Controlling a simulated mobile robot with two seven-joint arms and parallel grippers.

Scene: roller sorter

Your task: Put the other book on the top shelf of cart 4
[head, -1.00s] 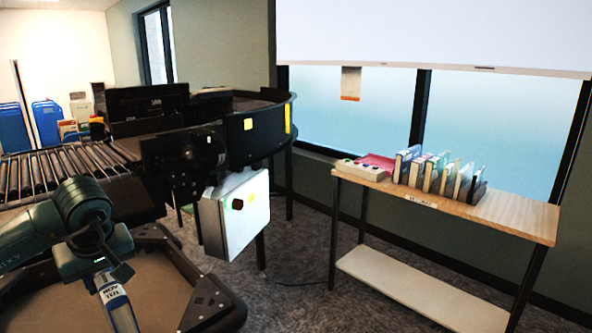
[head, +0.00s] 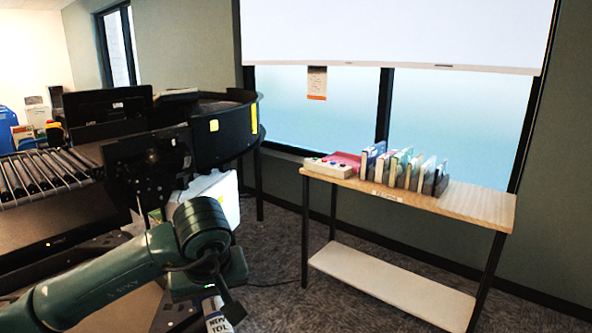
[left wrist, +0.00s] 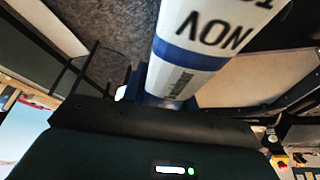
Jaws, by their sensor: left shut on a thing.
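My left gripper (head: 213,299) is low in the head view and shut on a white book with a blue band (head: 218,321). In the left wrist view the book (left wrist: 203,45) shows its spine with "NOV" lettering, pointing away from the jaws. A cart with a wooden top shelf (head: 478,205) stands to the right, apart from my gripper. I cannot read its label. My right gripper is not in view.
The cart's lower white shelf (head: 390,286) is empty. The top shelf's right end is bare. A black curved sorter (head: 222,130) and a roller conveyor (head: 50,170) stand on the left. A white bin (head: 222,195) is partly hidden behind my arm. Carpet is clear before the cart.

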